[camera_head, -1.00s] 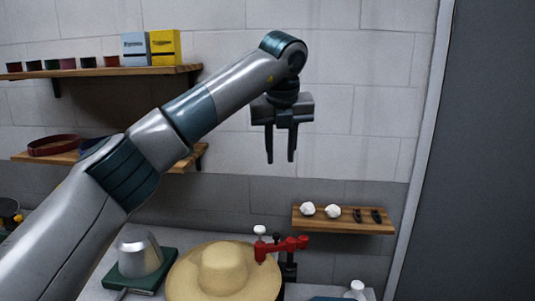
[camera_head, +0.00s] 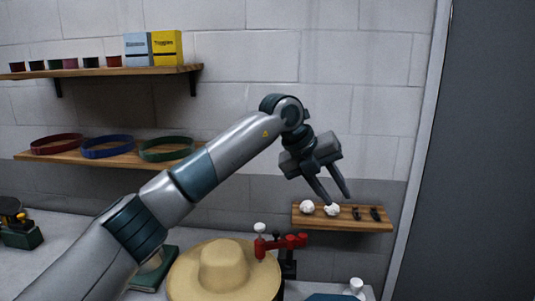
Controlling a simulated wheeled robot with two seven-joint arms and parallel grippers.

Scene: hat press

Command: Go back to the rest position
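My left gripper (camera_head: 338,197) is at the end of my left arm, which comes in from the lower left. Its two fingers are apart with nothing between them, and they point down and to the right. In the picture the fingertips overlap the small right-hand shelf (camera_head: 342,224); I cannot tell how far in front of it they are. My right gripper is not in view. A straw hat (camera_head: 224,265) sits on the table below my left gripper, next to a red clamp-like part (camera_head: 285,243).
White balls (camera_head: 307,207) and small black pieces lie on the small shelf. An upper shelf (camera_head: 100,73) holds boxes and small cups. A lower shelf (camera_head: 110,158) holds red, blue and green bands. My arm partly hides a green-based device (camera_head: 158,275).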

